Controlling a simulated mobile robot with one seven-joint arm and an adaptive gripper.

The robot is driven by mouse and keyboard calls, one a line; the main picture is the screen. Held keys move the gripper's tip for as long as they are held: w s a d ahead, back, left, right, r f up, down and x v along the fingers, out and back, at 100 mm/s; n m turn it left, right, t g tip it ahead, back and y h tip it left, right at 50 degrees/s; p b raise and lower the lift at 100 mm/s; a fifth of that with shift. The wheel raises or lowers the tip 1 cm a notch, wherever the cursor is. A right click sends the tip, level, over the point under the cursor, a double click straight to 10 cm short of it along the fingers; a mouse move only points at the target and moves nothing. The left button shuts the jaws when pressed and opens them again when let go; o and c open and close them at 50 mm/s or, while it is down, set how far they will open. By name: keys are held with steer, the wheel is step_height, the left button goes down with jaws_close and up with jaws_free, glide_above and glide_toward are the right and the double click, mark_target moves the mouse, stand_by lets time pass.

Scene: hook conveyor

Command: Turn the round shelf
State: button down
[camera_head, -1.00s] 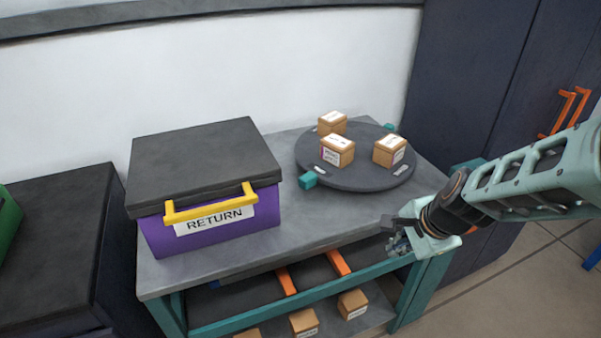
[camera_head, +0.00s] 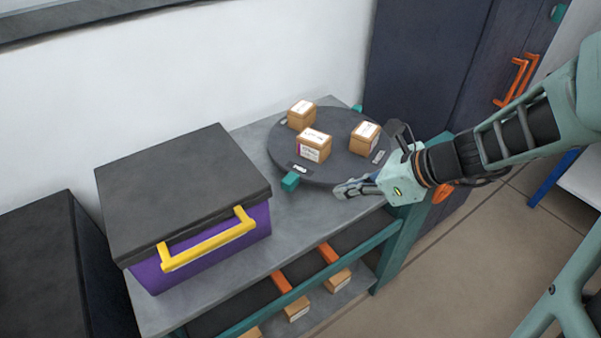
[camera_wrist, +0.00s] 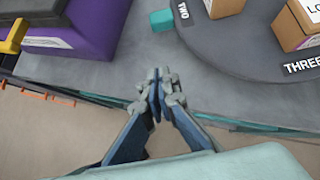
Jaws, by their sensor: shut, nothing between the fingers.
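The round shelf (camera_head: 345,168) is a dark grey disc on the grey table, with small label plates on its rim. Several teal knobs stick out from its edge; the front-left one (camera_head: 290,181) also shows in the wrist view (camera_wrist: 163,19). Three small cardboard boxes stand on the disc: one at the front (camera_head: 314,147), one at the back left (camera_head: 301,116) and one at the right (camera_head: 364,138). My gripper (camera_head: 340,190) is shut and empty near the disc's front edge, right of the front-left knob. In the wrist view its fingertips (camera_wrist: 155,82) meet, apart from the knob.
A purple box (camera_head: 215,247) with a dark lid and yellow handle stands left of the disc. The table's front edge (camera_head: 238,292) has a lower shelf with small boxes beneath it. A dark cabinet (camera_head: 430,70) with orange handles stands behind right.

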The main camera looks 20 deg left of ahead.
steer(key=b+x, duration=0.2)
steer(key=x, duration=0.8)
steer(key=shift+s+f, duration=0.1)
steer(key=shift+f, duration=0.1)
steer(key=shift+w+a+r, duration=0.1)
steer(key=shift+w+a, duration=0.15)
steer(key=shift+a, duration=0.35)
steer(key=shift+w+a+r, duration=0.1)
steer(key=shift+w+a, duration=0.1)
steer(key=shift+a, duration=0.45)
steer(key=shift+w+a, duration=0.25)
steer(key=shift+a, duration=0.4)
steer(key=shift+a+f, duration=0.1)
steer(key=shift+a, duration=0.25)
steer(key=a+m+b, duration=0.1)
steer(key=a, duration=0.1)
steer(key=w+a+m+t+h+b, duration=0.1)
steer(key=a, duration=0.1)
steer(key=w+a+m+t+b, duration=0.1)
steer(key=a, duration=0.2)
steer(key=shift+w+a+m+b, duration=0.15)
steer(key=shift+m+b, duration=0.15)
steer(key=shift+m, duration=0.1)
steer(key=shift+w+a, duration=0.2)
steer(key=shift+a, duration=0.15)
steer(key=shift+r, duration=0.2)
steer(key=shift+a+r, duration=0.1)
